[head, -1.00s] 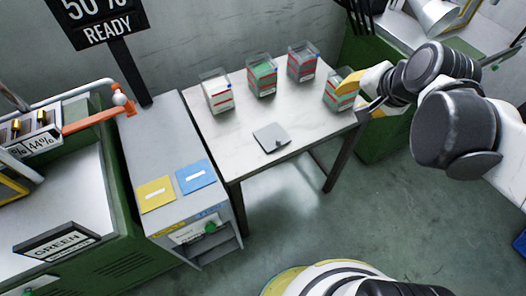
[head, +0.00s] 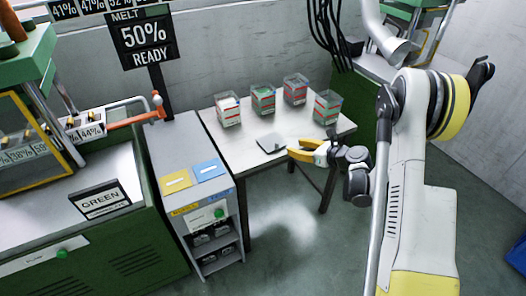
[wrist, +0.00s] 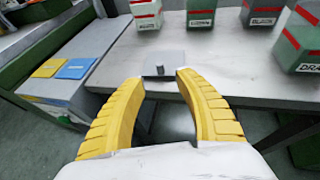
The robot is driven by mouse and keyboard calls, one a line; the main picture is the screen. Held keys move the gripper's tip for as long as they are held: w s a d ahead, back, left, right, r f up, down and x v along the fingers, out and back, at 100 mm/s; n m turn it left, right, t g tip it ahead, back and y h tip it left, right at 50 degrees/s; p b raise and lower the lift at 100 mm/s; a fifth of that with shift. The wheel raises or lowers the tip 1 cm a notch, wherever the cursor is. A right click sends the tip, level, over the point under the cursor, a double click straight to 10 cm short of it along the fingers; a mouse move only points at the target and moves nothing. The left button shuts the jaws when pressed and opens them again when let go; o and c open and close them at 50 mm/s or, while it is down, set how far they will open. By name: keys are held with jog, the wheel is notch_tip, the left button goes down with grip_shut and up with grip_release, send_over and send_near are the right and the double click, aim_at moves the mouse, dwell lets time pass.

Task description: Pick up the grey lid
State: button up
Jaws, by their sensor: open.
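The grey lid (head: 271,143) is a flat square plate lying near the front edge of the light table (head: 236,158). My gripper (head: 292,150) has yellow fingers and is just right of the lid in the head view. In the wrist view my gripper (wrist: 160,78) is open and empty, with the lid ahead, beyond and between the fingertips. I cannot tell the exact gap between fingertips and lid.
Several clear containers with red-and-white labels stand behind the lid, including one with green contents (head: 263,100) and one at the right (head: 327,107). A grey cabinet (head: 185,145) with a yellow card (head: 175,181) and a blue card (head: 208,170) adjoins the table's left.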

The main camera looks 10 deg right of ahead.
aim_at(279, 144)
jog(key=b+x, duration=0.2)
jog(key=x, duration=0.3)
jog(key=b+x, duration=0.2)
jog(key=x, duration=0.4)
jog(key=shift+s+a+f+b, duration=0.1)
jog(key=shift+s+f+b, duration=0.05)
jog(key=shift+f+b, duration=0.15)
jog(key=shift+r, duration=0.15)
grip_shut()
